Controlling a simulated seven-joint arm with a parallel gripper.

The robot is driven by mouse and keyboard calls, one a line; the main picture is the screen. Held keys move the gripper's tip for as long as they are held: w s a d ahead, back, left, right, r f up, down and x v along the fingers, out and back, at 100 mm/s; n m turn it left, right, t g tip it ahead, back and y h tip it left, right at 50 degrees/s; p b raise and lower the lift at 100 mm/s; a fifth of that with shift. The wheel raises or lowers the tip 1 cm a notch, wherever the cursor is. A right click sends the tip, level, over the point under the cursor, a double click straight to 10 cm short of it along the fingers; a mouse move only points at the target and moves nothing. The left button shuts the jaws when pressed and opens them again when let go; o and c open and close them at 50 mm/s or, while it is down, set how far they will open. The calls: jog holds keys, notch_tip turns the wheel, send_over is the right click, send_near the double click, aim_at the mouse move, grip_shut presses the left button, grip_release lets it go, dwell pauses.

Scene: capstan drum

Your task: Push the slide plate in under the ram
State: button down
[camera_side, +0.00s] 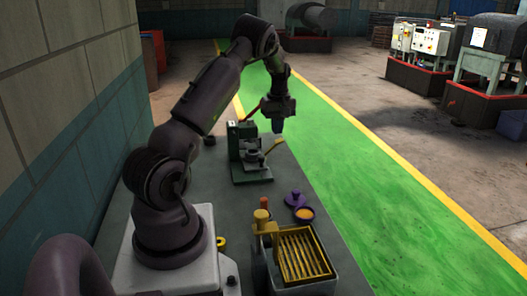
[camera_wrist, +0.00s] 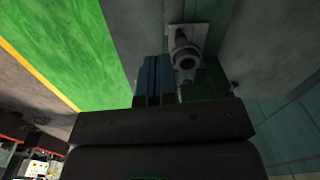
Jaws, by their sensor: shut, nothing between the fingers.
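My gripper (camera_side: 277,128) is shut and empty, above and to the right of the press's back.
A grey bin (camera_side: 318,285) with a yellow slotted rack (camera_side: 302,257) stands at the bench front. A wall is left; a green walkway lies right.

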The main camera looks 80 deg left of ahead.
aim_at(264, 168)
jog(key=s+d+f+m+t+y, duration=0.1)
jog(key=s+d+f+m+y, duration=0.3)
jog(key=d+f+m+y, duration=0.45)
jog(key=a+f+m, duration=0.1)
jog(key=a+f, duration=0.1)
jog(key=w+a+f+m+t+h, duration=0.1)
jog(key=a+f+m, duration=0.1)
jog(key=a, duration=0.1)
jog(key=a+f+m, duration=0.2)
jog(key=shift+w+a+f, duration=0.15)
jog(key=shift+w+f, duration=0.15)
jog(key=shift+w, duration=0.05)
jog(key=shift+s+a+r, duration=0.1)
jog(key=shift+s+a, duration=0.15)
jog(key=shift+a, duration=0.35)
jog(key=shift+s+a+r, duration=0.1)
jog(key=shift+s+a, duration=0.15)
jog(key=shift+a, duration=0.3)
jog(key=shift+s+a, duration=0.15)
jog(key=shift+a, duration=0.3)
jog(key=shift+a, duration=2.65)
